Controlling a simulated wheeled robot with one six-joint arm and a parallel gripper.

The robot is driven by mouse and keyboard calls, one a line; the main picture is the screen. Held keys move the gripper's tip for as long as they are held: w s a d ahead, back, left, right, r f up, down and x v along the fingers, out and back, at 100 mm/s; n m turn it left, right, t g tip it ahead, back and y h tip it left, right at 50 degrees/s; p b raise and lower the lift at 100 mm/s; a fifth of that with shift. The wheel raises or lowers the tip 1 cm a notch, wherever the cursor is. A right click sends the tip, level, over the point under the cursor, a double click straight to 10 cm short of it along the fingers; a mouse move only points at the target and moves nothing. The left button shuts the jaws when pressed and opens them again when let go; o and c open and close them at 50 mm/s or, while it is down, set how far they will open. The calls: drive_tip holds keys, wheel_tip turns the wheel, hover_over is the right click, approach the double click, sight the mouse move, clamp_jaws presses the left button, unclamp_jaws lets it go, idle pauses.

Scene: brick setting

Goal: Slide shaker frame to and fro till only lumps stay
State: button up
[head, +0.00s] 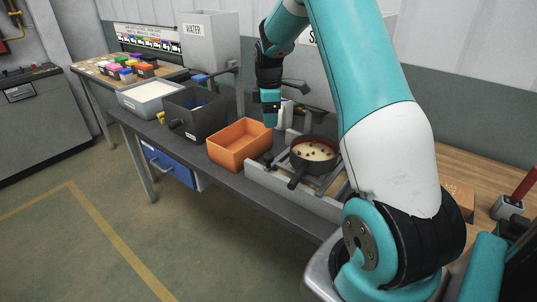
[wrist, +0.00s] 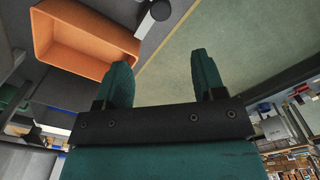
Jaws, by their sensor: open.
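The shaker frame (head: 268,182) is a grey railed frame on the bench in the head view, right of the orange bin. A round dark pan (head: 297,170) with a handle toward the front sits on it. Pale material with several dark lumps (head: 314,151) lies in the pan. A dark knob (head: 267,158) stands at the frame's left end; a similar dark knob shows in the wrist view (wrist: 160,10). My gripper (head: 270,122) is above the bench, behind the orange bin and apart from the pan. Its fingers (wrist: 163,80) are spread and empty in the wrist view.
The orange bin (head: 226,158) stands left of the frame and also shows in the wrist view (wrist: 47,38). A black box (head: 190,122), a white tray (head: 140,107) and a WATER tank (head: 205,45) stand farther left. My arm hides part of the bench's right side.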

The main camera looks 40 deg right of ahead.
sight(269, 156)
wheel_tip(269, 156, down, 14)
drive_tip(key=p, duration=0.3)
drive_tip(key=shift+f, duration=0.2)
clamp_jaws()
drive_tip(key=w, duration=0.1)
drive_tip(key=w+b, duration=0.1)
drive_tip(key=shift+w+a+f, duration=0.1)
drive_tip(key=shift+w+a, duration=0.25)
drive_tip(key=shift+w, duration=0.35)
drive_tip(key=shift+s+d+r, duration=0.15)
drive_tip(key=shift+s+r, duration=0.05)
unclamp_jaws()
drive_tip(key=shift+w, duration=0.1)
